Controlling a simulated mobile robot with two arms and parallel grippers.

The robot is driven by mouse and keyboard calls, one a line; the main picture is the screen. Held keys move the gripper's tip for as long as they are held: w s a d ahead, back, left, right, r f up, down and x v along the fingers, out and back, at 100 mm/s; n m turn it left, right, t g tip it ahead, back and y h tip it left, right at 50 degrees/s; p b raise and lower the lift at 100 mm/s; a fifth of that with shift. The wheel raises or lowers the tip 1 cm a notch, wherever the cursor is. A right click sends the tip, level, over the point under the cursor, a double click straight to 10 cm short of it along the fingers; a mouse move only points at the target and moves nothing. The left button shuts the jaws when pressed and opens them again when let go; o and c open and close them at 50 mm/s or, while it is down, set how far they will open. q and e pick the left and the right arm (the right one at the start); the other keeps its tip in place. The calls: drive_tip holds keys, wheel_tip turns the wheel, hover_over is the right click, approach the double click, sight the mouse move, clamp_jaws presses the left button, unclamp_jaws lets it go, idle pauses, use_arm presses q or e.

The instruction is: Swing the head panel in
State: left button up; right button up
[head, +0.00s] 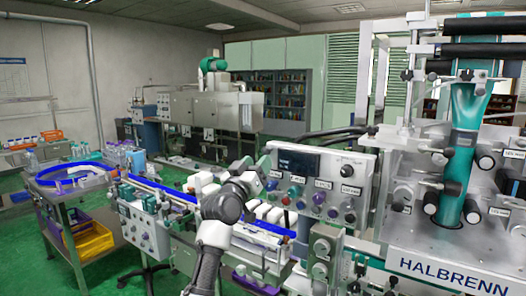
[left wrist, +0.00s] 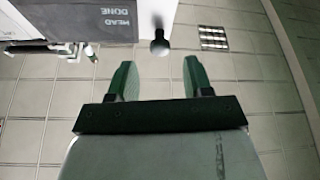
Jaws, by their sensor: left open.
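A grey control panel (head: 328,168) with a dark display and several coloured knobs stands in the middle of the head view, right of my left arm. I cannot tell whether it is the head panel. In the left wrist view a grey plate (left wrist: 106,22) carries upside-down lettering, "HEAD DONE". A round black knob (left wrist: 159,46) on a stem shows beside it. My left gripper (left wrist: 158,76) is open, its two dark green fingers apart. The knob lies beyond the gap between them, and nothing is seen between the fingertips. In the head view its fingers are not clear. My right gripper is not seen.
The HALBRENN machine (head: 462,265) with rollers and a teal sleeve (head: 463,130) fills the right side. A conveyor with a blue rail (head: 160,188) runs along the left of my arm. A table (head: 62,187) with a yellow crate (head: 94,241) is at left. Green floor shows between.

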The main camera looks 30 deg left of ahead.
use_arm(q)
drive_tip(key=shift+p+x, duration=0.45)
drive_tip(key=shift+x, duration=1.55)
drive_tip(key=shift+c, duration=0.2)
clamp_jaws()
